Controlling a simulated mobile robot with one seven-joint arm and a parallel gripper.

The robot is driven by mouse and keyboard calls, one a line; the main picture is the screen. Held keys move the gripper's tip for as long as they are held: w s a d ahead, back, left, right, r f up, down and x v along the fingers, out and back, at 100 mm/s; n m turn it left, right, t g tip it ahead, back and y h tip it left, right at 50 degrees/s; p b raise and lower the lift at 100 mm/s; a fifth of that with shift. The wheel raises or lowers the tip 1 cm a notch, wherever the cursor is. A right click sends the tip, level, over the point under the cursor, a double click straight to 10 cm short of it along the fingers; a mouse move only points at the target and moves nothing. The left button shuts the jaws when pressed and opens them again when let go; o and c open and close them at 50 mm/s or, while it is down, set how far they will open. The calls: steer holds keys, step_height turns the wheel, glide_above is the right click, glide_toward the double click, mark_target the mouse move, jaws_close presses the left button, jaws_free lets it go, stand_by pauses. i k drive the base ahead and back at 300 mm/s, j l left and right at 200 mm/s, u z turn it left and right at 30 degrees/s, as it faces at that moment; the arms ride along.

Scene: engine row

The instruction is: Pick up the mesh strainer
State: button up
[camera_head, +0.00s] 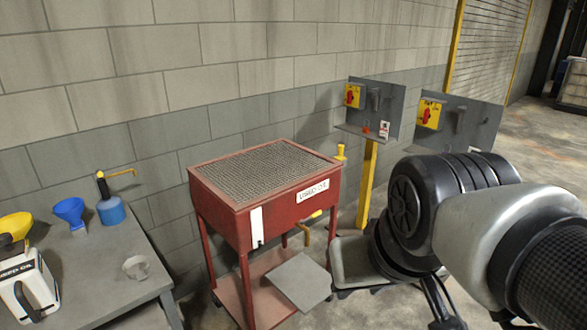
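A small grey, round, cup-like piece (135,267) sits on the grey table at lower left; it may be the mesh strainer, but its mesh is too small to make out. My gripper (352,265) is at lower right, at the end of my black and white arm, well to the right of that piece and apart from it. It is partly hidden behind my wrist, and its fingers cannot be made out clearly. I see nothing held in it.
The grey table (95,285) also bears a blue funnel (70,211), a yellow funnel (15,226), a blue pump bottle (111,210) and a white jug (30,290). A red cart (222,212) with a mesh top stands between table and gripper. A block wall is behind.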

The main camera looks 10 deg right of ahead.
mark_target(137, 267)
steer(key=z, duration=0.15)
steer(key=j+u, duration=0.1)
steer(key=u, duration=0.35)
steer(key=i+j+u, duration=0.2)
steer(key=j, duration=0.15)
steer(key=j+u, duration=0.2)
steer(key=j, duration=0.2)
steer(key=i+j+u, duration=0.25)
steer(key=i+j, duration=0.15)
steer(key=j, duration=0.25)
steer(key=i+j+u, duration=0.1)
steer(key=j, duration=0.3)
steer(key=i+j, duration=0.25)
steer(key=j, duration=0.15)
steer(key=i+j, duration=0.2)
steer(key=j, duration=0.15)
steer(key=i+j+u, duration=0.1)
steer(key=j, duration=0.3)
steer(key=k+l+u, duration=0.25)
steer(key=k+l, duration=0.2)
steer(key=k+l+u, duration=0.25)
steer(key=k, duration=0.25)
steer(key=l, duration=0.1)
